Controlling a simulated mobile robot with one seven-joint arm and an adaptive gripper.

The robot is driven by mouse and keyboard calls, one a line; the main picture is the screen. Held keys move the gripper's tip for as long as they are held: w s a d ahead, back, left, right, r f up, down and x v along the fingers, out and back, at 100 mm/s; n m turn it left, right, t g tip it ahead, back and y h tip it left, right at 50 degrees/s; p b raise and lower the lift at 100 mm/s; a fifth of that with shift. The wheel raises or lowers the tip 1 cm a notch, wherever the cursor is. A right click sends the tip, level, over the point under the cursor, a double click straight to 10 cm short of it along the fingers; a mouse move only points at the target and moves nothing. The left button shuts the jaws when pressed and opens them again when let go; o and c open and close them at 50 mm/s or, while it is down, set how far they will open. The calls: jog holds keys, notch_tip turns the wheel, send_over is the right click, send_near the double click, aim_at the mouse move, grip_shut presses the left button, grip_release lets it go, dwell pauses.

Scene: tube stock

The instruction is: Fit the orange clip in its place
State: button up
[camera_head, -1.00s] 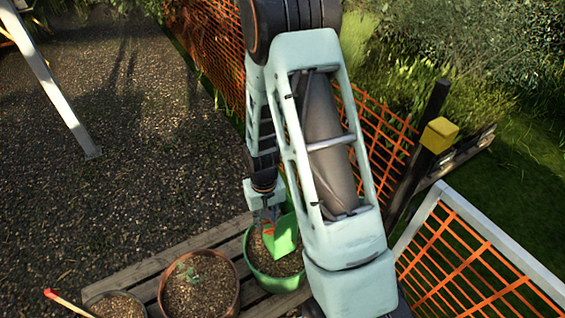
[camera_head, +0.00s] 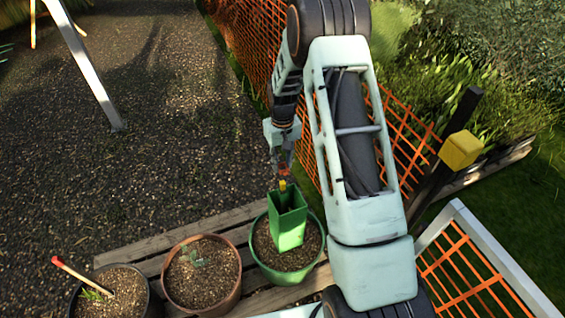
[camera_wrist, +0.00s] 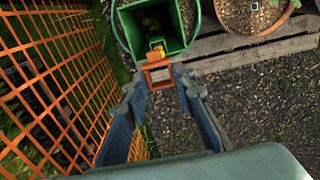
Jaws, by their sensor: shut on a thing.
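The orange clip (camera_wrist: 158,66) is between the fingertips of my gripper (camera_wrist: 159,80) in the wrist view, and the gripper is shut on it. A small yellow piece (camera_wrist: 157,49) shows just beyond the clip, at the near rim of the green square tube (camera_wrist: 183,40). In the head view the green tube (camera_head: 289,224) stands open-topped in a soil-filled green pot (camera_head: 264,268). My gripper (camera_head: 281,172) is over the tube's far rim there, with the yellow piece (camera_head: 282,186) below it. I cannot tell whether the clip touches the tube.
A terracotta pot (camera_head: 232,299) with a seedling and a dark pot (camera_head: 153,302) with a red-tipped stick stand to the left on wooden slats (camera_head: 150,247). Orange mesh fencing (camera_wrist: 45,75) is close beside my gripper. Open gravel (camera_head: 180,150) lies beyond the pots.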

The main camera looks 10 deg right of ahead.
aim_at(282, 182)
jog(key=shift+f+b, duration=1.35)
jog(key=shift+f, duration=1.5)
jog(key=shift+f+b, duration=0.2)
jog(key=shift+b, duration=0.25)
jog(key=shift+f+b, duration=0.6)
jog(key=shift+f, duration=0.1)
jog(key=shift+f, duration=0.15)
jog(key=shift+f+b, duration=1.4)
jog(key=shift+f, duration=0.1)
jog(key=shift+f+b, duration=0.5)
jog(key=shift+b, duration=0.1)
